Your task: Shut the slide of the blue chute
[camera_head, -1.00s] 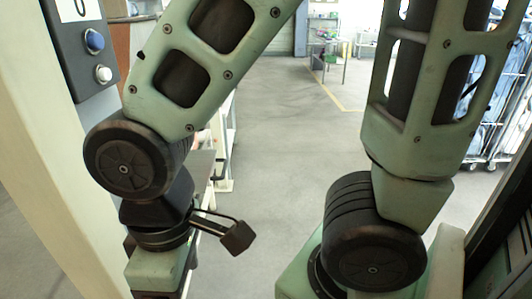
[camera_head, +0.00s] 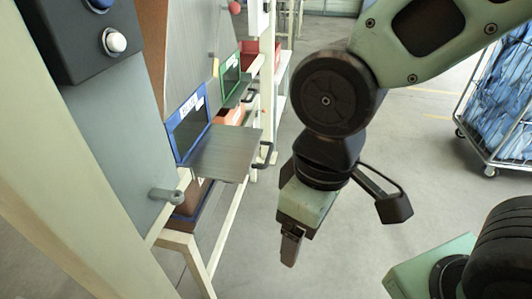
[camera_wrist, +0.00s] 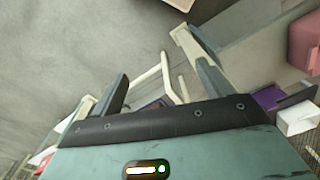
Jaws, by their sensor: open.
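The blue chute (camera_head: 208,106) is a blue-framed opening in the sloping panel at left in the head view. Its slide (camera_head: 222,155) is a flat grey plate standing out from the opening toward the right, with a dark handle (camera_head: 265,156) at its outer edge. My gripper (camera_head: 289,248) hangs pointing down, to the right of the slide and lower in the picture, apart from it. In the wrist view my gripper (camera_wrist: 160,70) has its two fingers spread with nothing held between them. I cannot clearly make out the slide in the wrist view.
A green chute (camera_head: 230,75) with its own plate lies behind the blue one. A grey cabinet with a knob (camera_head: 165,195) and a button box (camera_head: 80,35) stand close at left. Pale frame legs (camera_head: 222,225) rise below the slide. A cart of blue bags (camera_head: 505,100) stands at right. Floor between is clear.

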